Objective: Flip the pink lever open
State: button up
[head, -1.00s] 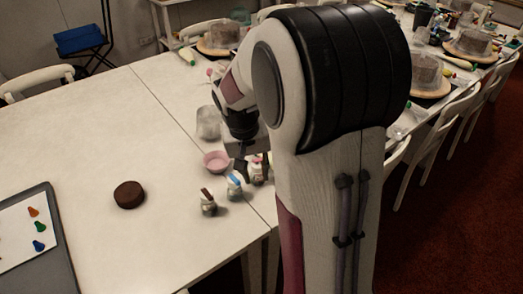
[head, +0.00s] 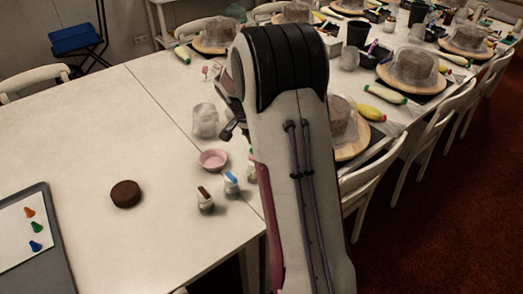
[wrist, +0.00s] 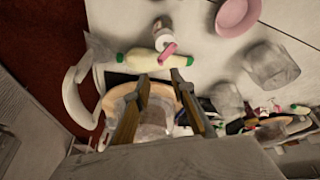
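The pink lever (wrist: 167,53) shows in the wrist view on a small pale jar (wrist: 161,36), beyond my fingertips. My gripper (wrist: 161,76) is open, with two separate fingers and nothing visibly held between them. I cannot tell how far the lever is from the fingertips. In the head view part of my gripper (head: 229,131) shows left of my arm, above the table. The jar at the end of the row (head: 251,166) is mostly hidden behind my arm there, and its lever cannot be made out.
Jars with a brown lever (head: 204,202) and a blue lever (head: 231,184) stand nearby. A pink bowl (head: 213,160) and a clear container (head: 205,121) stand behind them. A brown cake (head: 126,194) and a tray (head: 60,245) are at left. The table between is clear.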

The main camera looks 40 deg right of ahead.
jog(key=shift+m, duration=0.4)
jog(key=shift+f, duration=0.15)
jog(key=shift+x, duration=3.75)
jog(key=shift+d, duration=0.1)
grip_shut()
